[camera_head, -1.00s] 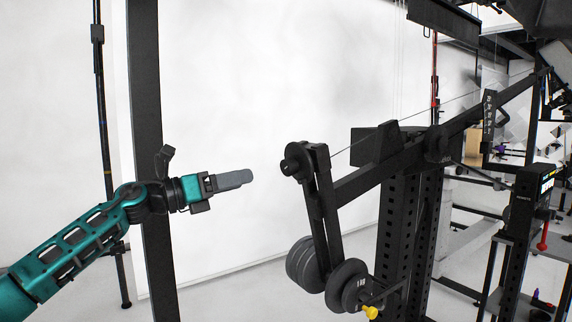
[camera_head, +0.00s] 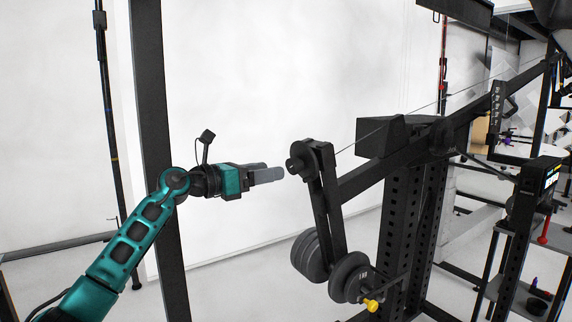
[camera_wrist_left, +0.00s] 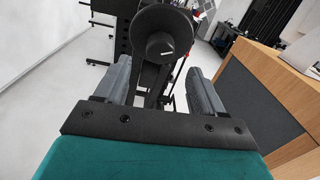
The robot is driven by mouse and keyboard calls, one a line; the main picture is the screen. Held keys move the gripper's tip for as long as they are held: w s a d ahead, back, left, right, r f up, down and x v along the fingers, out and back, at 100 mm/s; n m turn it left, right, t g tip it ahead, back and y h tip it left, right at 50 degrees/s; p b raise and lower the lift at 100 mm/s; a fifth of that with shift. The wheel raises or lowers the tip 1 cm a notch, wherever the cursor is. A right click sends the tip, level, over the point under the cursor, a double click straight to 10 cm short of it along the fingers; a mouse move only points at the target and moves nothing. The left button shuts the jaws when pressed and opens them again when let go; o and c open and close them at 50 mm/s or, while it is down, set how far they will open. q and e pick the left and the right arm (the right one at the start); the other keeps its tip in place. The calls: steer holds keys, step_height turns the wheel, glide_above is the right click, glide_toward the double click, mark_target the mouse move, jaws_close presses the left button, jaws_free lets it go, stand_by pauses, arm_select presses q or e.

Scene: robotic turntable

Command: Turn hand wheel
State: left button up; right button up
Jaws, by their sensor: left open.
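A black round hand wheel (camera_head: 297,161) with a short hub sits at the top of a black lever arm, and it also shows in the left wrist view as a dark disc (camera_wrist_left: 162,36) with a small pale mark. My left gripper (camera_head: 272,174) is just left of the wheel in the head view, pointing at it, with a small gap between. In the left wrist view its two grey fingers (camera_wrist_left: 158,82) are spread apart and empty, with the wheel ahead of them near the middle. My right gripper is in neither view.
Grey weight plates (camera_head: 350,278) with a yellow clamp (camera_head: 372,305) hang below the wheel. A black perforated upright (camera_head: 412,215) and beam stand to the right. A dark post (camera_head: 155,130) stands behind my left arm. A wood-sided panel (camera_wrist_left: 262,95) is right in the wrist view.

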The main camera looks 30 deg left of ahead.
mark_target(290, 168)
arm_select(q)
steer(key=x, duration=0.6)
steer(key=shift+p, duration=0.4)
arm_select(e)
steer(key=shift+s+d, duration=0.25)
arm_select(q)
steer(key=c, duration=1.1)
steer(key=shift+o, duration=0.2)
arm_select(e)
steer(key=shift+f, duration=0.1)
